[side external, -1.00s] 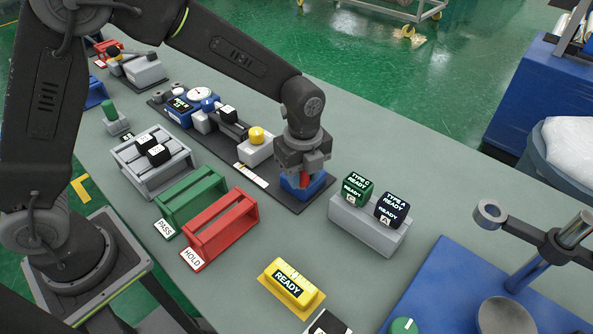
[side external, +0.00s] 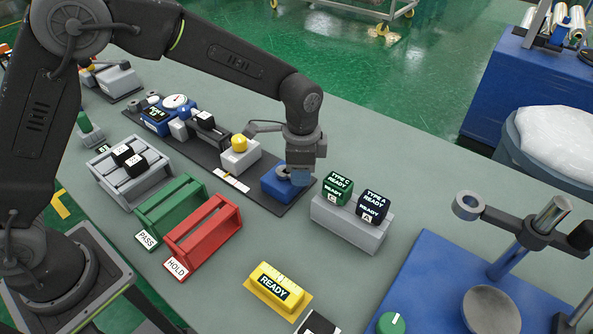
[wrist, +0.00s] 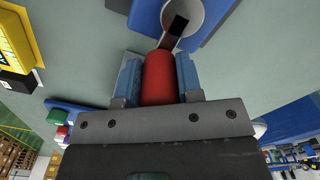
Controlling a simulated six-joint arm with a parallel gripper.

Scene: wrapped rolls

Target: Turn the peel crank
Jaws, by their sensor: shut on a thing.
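The peel crank's blue base (side external: 277,187) stands at the near right end of the dark strip on the bench, in the side view. My gripper (side external: 300,178) is down beside it and hides most of the crank. In the wrist view my gripper (wrist: 159,76) has its two blue fingers on either side of a red cylindrical handle (wrist: 159,80) and is shut on it. A dark crank arm (wrist: 173,33) runs from the handle to a round grey hub (wrist: 184,14). The blue base (wrist: 146,18) shows around the hub.
A grey stand with two READY-labelled rolls (side external: 351,229) is close to the right of my gripper. A yellow-capped grey block (side external: 240,158) is to the left. Red (side external: 203,238) and green (side external: 169,210) racks lie in front. The bench behind is clear.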

